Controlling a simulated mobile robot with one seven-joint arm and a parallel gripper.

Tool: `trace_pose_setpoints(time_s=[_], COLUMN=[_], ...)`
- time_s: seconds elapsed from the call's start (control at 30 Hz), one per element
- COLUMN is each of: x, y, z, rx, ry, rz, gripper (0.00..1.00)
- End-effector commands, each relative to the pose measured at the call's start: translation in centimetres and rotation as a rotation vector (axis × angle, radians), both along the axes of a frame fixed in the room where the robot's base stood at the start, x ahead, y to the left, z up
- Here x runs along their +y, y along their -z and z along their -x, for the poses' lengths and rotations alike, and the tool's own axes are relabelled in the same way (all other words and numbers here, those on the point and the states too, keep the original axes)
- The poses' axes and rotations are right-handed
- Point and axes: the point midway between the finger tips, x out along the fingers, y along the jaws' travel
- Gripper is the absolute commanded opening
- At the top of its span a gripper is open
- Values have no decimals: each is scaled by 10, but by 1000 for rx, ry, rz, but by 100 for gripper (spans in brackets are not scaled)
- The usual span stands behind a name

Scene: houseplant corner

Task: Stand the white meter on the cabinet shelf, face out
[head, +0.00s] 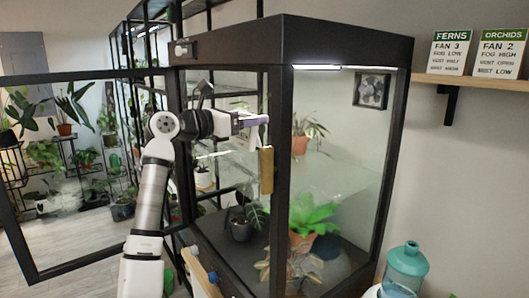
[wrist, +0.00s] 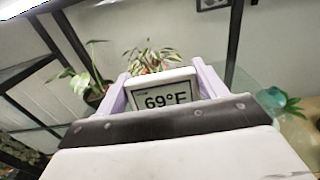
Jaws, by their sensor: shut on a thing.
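The white meter (wrist: 163,92) is between the pale purple fingers of my gripper (wrist: 160,80) in the wrist view. Its screen, reading 69°F, faces the wrist camera and its top edge looks tilted. In the head view my gripper (head: 258,120) reaches through the open front of the black-framed cabinet (head: 278,90), at upper-shelf height. The meter is hard to make out there. The glass cabinet shelf (head: 345,178) crosses the cabinet at mid height. In the wrist view, part of the glass (wrist: 262,82) shows beyond the meter, apparently clear of it.
A potted plant (head: 302,143) stands on the glass shelf. A green fern (head: 312,213) and a dark-potted plant (head: 241,229) are below. A wooden handle (head: 266,170) hangs near my gripper. The glass door (head: 75,190) stands open at left. A fan (head: 371,90) is on the back wall.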

Motion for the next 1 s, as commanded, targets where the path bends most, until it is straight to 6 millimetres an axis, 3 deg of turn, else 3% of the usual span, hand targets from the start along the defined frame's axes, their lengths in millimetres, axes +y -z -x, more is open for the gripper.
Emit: trace_pose_setpoints(time_s=[0.33,0.5,1.0], x=[-41,-40,-42], y=[-2,23,64], z=[57,55,57], rx=[-5,1,0], ry=[2,1,0], rz=[0,3,3], gripper=[47,47,47])
